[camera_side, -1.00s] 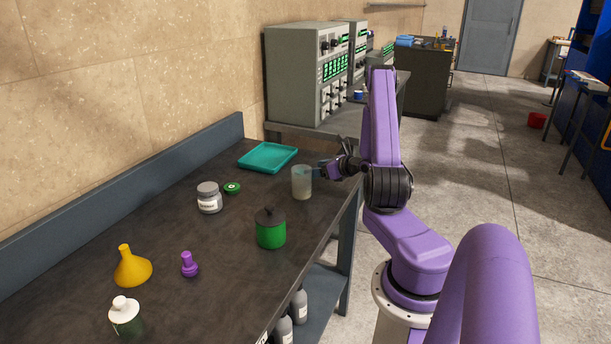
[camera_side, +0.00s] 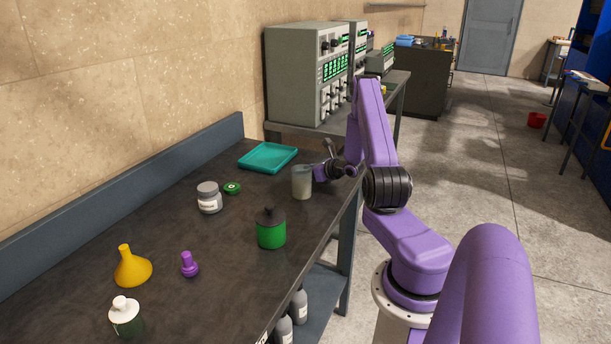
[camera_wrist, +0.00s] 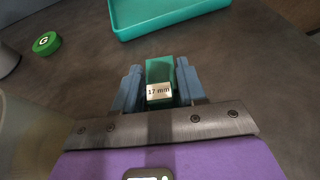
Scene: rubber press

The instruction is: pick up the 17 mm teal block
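The teal block (camera_wrist: 159,70) shows in the wrist view with a pale label reading "17 mm". It is between the two blue-grey fingers of my gripper (camera_wrist: 160,85), one finger close along each side. I cannot tell whether both fingers touch it or a thin gap is left. In the side view my gripper (camera_side: 318,172) is low over the far right part of the bench, behind the cloudy beaker (camera_side: 301,183). The block cannot be made out in the side view.
A teal tray (camera_side: 267,157) lies beyond the gripper and also shows in the wrist view (camera_wrist: 165,22). The beaker stands close beside the gripper. A green disc (camera_side: 232,188), a grey-lidded jar (camera_side: 209,198) and a green pot (camera_side: 271,230) stand nearer on the bench (camera_side: 225,245).

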